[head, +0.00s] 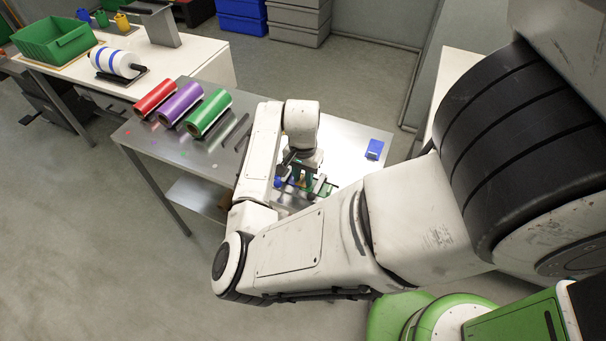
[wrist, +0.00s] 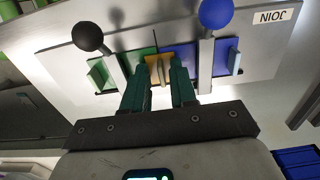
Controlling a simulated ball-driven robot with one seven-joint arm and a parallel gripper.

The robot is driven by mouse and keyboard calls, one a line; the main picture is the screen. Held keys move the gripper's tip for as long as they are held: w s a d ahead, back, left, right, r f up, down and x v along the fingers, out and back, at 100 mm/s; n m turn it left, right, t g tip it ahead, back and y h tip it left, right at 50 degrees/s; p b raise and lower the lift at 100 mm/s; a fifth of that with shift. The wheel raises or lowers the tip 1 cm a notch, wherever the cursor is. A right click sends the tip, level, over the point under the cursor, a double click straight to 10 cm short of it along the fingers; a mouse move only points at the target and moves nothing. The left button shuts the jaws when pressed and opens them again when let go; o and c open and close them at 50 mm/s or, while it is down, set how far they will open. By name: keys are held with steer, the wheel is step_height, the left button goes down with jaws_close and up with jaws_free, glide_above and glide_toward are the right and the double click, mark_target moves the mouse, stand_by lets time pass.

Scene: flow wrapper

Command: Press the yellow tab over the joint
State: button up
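The yellow tab (wrist: 159,68) sits at the middle of the join station in the wrist view, between a green film piece (wrist: 135,62) on the left and a blue film piece (wrist: 205,58) on the right. A narrow upright fin shows on the tab. My gripper (wrist: 161,72) has its two dark green fingers on either side of the tab, apart from each other, with a gap beside the fin. Whether the fingertips touch the plate is hard to tell. In the head view my gripper (head: 303,179) is over the station, and my arm hides much of it.
Levers with a black knob (wrist: 88,37) and a blue knob (wrist: 216,13) stand beside the fingers. A "JOIN" label (wrist: 273,17) marks the plate. Red (head: 155,97), purple (head: 179,103) and green rolls (head: 209,113) lie on the bench. A small blue item (head: 374,149) lies right of my gripper.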

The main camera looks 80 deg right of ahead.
steer(key=shift+w, duration=0.1)
step_height(320, 180, up, 11)
stand_by(0.6)
steer(key=shift+f, duration=0.1)
stand_by(0.4)
steer(key=w+d+r+n+h, duration=0.2)
steer(key=d+r+n+h, duration=0.1)
steer(key=n+h, duration=0.3)
steer(key=w+a+f+n, duration=0.1)
steer(key=a+n, duration=0.1)
steer(key=w+a+f+n+y, duration=0.1)
steer(key=a+n, duration=0.1)
steer(key=w+a+f+n+t, duration=0.1)
steer(key=a+f+n, duration=0.1)
steer(key=a, duration=0.1)
steer(key=shift+n, duration=0.4)
steer(key=s+a+f+n+y, duration=0.2)
steer(key=a+f, duration=0.3)
steer(key=a, duration=0.5)
steer(key=s+a+f+n+y, duration=0.2)
steer(key=s+a+f+n, duration=0.1)
steer(key=a, duration=0.8)
steer(key=shift+s+f+n+y, duration=0.4)
steer(key=shift+f+n, duration=0.45)
steer(key=shift+n, duration=0.35)
